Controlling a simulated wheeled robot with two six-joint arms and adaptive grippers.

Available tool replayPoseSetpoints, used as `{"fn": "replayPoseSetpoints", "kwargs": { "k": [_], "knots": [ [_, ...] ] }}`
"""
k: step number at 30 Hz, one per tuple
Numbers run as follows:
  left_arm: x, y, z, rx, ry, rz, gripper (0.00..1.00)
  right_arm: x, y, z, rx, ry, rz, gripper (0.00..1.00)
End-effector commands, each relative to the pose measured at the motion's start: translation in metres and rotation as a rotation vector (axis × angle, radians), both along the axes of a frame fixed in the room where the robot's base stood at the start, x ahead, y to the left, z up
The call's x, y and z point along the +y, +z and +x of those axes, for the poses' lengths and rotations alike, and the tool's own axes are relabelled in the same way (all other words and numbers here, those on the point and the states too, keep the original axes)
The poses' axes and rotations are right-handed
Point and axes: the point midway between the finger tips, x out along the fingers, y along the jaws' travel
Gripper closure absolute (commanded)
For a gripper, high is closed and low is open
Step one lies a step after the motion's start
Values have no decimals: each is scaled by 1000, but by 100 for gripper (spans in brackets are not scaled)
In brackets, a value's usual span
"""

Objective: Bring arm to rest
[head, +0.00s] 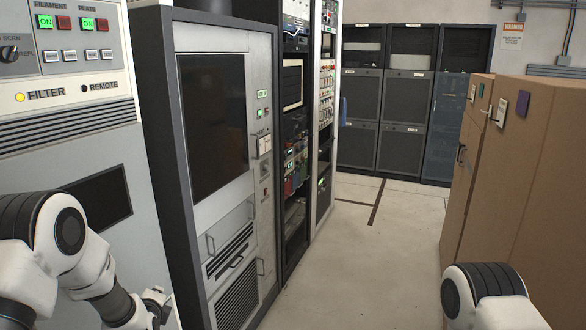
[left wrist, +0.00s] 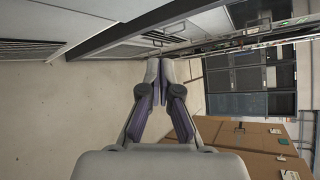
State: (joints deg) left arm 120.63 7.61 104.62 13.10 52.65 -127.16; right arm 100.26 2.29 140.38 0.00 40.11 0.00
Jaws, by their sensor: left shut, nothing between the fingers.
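My left gripper (head: 157,303) is low at the left of the head view, in front of the grey racks. In the left wrist view its two fingers (left wrist: 159,72) meet at the tips, shut, with nothing between them. The gripper touches nothing that I can see. My left arm is bent at the lower left of the head view. Part of my right arm (head: 490,292) shows at the lower right, and its gripper is out of the picture.
A transmitter cabinet (head: 62,133) with lit buttons stands close on the left. Beside it are a dark-windowed rack (head: 187,38) and an equipment rack (head: 293,150). Brown cabinets (head: 546,165) stand on the right. The pale floor (head: 375,262) between is clear, with dark racks (head: 405,123) behind.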

Motion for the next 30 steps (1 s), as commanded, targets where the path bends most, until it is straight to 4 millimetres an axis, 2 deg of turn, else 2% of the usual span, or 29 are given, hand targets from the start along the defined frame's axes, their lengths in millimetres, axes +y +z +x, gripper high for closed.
{"fn": "replayPoseSetpoints", "kwargs": {
  "k": [1,3,5,6,8,9,11,12,14,15,18,19,21,24,30],
  "knots": [
    [-8,-47,-24,75,3,-51,100,0,-8,0,0,0,0,60],
    [-19,-99,-60,171,24,-138,100,0,-13,0,0,0,0,60],
    [-29,-140,-95,255,56,-221,100,0,-17,0,0,0,0,60],
    [-35,-165,-121,312,87,-283,100,0,-20,0,0,0,0,60],
    [-44,-200,-164,399,148,-376,100,0,-24,0,0,0,0,60],
    [-50,-220,-194,457,200,-442,100,0,-26,0,0,0,0,60],
    [-59,-246,-242,542,301,-546,100,0,-30,0,0,0,0,60],
    [-64,-259,-275,596,388,-620,100,0,-32,0,0,0,0,60],
    [-73,-272,-328,672,553,-735,100,0,-35,0,0,0,0,60],
    [-78,-274,-362,709,694,-818,100,0,-35,0,0,0,0,60],
    [-88,-260,-416,706,1056,-1003,100,0,-33,0,0,0,0,60],
    [-89,-257,-426,689,1158,-1049,100,0,-33,0,0,0,0,60],
    [-92,-254,-437,629,1353,-1135,100,0,-33,0,0,0,0,60],
    [-92,-255,-439,537,1528,-1219,100,0,-33,0,0,0,0,60],
    [-92,-255,-438,489,1600,-1256,100,0,-33,0,0,0,0,60]
  ]
}}
